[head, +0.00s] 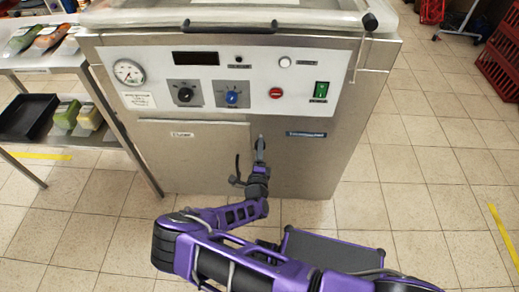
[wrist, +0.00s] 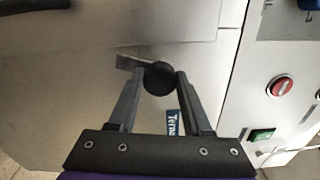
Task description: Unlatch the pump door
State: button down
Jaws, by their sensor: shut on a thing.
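The pump door (head: 190,160) is a flat steel panel at the lower left of the machine front, with a small label near its top. It looks closed. My gripper (head: 260,145) is at the door's right edge. In the wrist view my gripper (wrist: 160,80) is shut on the round black knob (wrist: 158,78) of the latch, with one finger on each side. The latch's short metal lever (wrist: 130,62) shows behind the knob, lying against the steel. In the head view the gripper hides the latch. A dark handle (wrist: 35,5) shows at the wrist view's top left.
Above the door is a control panel with a gauge (head: 128,71), dials, a red button (head: 276,93) and a green switch (head: 321,90). A shelf with a black tray (head: 27,116) stands at left. The tiled floor (head: 420,190) at right is clear.

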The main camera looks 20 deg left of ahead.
jog(key=shift+n, duration=1.7)
jog(key=shift+c, duration=1.7)
grip_release()
jog(key=p+v, duration=0.2)
jog(key=v, duration=1.5)
jog(key=shift+s, duration=0.25)
